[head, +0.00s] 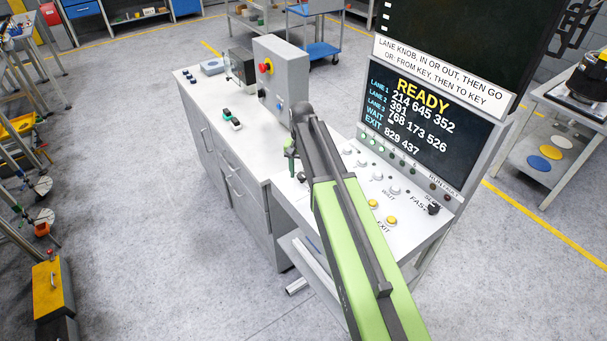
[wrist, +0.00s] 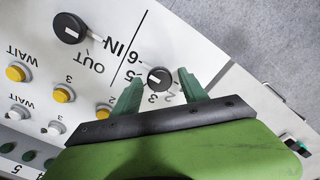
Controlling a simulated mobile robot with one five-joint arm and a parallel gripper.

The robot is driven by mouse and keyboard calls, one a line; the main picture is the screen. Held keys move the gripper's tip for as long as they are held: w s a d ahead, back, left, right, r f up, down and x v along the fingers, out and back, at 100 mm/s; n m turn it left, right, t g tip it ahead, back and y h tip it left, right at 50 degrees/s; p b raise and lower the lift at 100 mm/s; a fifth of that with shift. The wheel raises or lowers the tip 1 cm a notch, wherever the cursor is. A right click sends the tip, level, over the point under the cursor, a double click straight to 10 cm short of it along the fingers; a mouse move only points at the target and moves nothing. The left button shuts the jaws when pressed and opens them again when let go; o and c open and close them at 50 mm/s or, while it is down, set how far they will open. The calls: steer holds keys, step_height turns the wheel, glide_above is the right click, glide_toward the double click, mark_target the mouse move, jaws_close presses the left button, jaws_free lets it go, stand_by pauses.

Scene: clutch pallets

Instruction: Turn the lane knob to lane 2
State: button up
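The lane knob (wrist: 160,77) is a small black round knob with a white mark, on the white panel in the wrist view. Printed numbers, among them 2, 3, 5 and 6, surround it; the mark appears to lie toward the left, but I cannot tell which number it meets. My gripper (wrist: 162,84) is open, with one green finger on each side of the knob; contact is not clear. In the head view my gripper (head: 290,158) is over the panel's left end, and my arm hides the knob.
A larger black IN/OUT knob (wrist: 71,28) is at upper left in the wrist view, with yellow and white buttons below it. The screen (head: 425,130) reads READY with lane lists. A grey box with a red button (head: 266,67) stands on the cabinet beside the panel.

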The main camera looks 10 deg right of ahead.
jaws_close()
steer(key=shift+n, duration=0.3)
steer(key=n, duration=1.2)
steer(key=shift+n, duration=0.4)
steer(key=n, duration=1.5)
steer(key=shift+w, duration=0.1)
